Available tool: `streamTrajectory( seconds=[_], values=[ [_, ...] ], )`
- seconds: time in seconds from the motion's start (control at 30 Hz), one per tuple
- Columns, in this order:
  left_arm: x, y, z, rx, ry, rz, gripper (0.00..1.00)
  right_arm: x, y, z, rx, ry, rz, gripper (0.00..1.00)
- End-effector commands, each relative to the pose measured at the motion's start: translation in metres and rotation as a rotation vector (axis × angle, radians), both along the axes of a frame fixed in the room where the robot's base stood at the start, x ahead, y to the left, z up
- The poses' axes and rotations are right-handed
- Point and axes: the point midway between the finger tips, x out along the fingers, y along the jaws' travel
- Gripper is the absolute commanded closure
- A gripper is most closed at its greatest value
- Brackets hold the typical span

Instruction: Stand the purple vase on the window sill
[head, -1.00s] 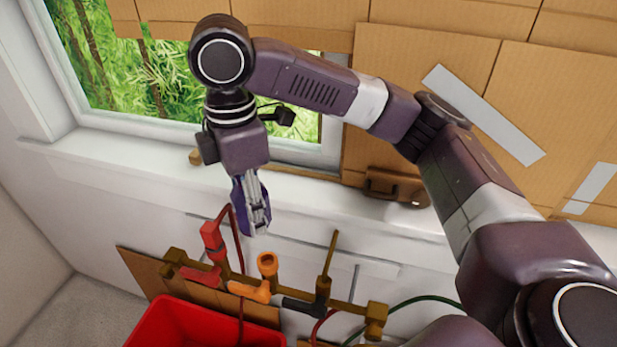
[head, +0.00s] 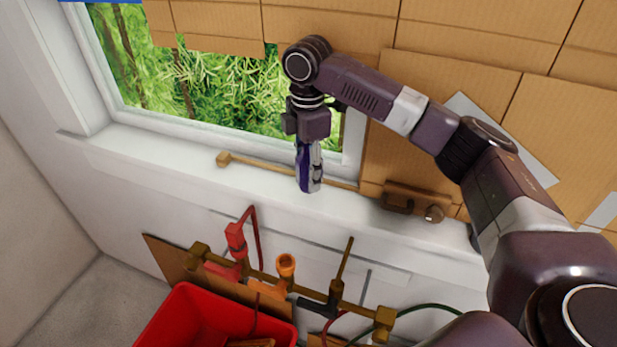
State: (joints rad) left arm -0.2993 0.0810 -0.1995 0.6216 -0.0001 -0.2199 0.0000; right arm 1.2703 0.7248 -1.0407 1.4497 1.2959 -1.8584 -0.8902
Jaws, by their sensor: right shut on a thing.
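The purple vase (head: 301,165) is in my right gripper (head: 312,176), seen in the head view. The gripper points down with its fingers shut on the vase and hides much of it. The vase looks upright. It shows against the white window sill (head: 170,160), in front of the window's right part. I cannot tell whether its base touches the sill. My left gripper is not in view.
A wooden stick (head: 258,167) lies along the sill behind the gripper. Below are brass pipes with valves (head: 266,288) and a red bin (head: 190,318). The sill's left is clear.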

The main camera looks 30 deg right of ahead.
Motion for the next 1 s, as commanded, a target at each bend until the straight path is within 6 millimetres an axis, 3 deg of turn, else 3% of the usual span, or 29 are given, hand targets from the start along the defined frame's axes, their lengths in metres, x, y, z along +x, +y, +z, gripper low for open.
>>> streamTrajectory(
  seconds=[0.2, 0.73, 0.77, 0.9, 1.0],
  values=[
    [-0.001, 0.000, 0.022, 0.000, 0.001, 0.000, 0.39, -0.001, 0.000, -0.028, -0.001, 0.004, 0.000, 0.92],
    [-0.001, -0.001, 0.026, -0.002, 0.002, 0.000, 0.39, 0.002, -0.002, -0.041, 0.000, 0.000, 0.000, 0.92],
    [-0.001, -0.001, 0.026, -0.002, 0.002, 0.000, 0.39, 0.002, -0.003, -0.041, 0.000, 0.001, 0.000, 0.56],
    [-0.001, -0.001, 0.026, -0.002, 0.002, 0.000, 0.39, 0.002, -0.002, -0.041, 0.000, 0.001, 0.000, 0.42],
    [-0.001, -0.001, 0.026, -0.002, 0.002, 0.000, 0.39, 0.002, -0.002, -0.041, 0.000, 0.001, 0.000, 0.42]
  ],
)
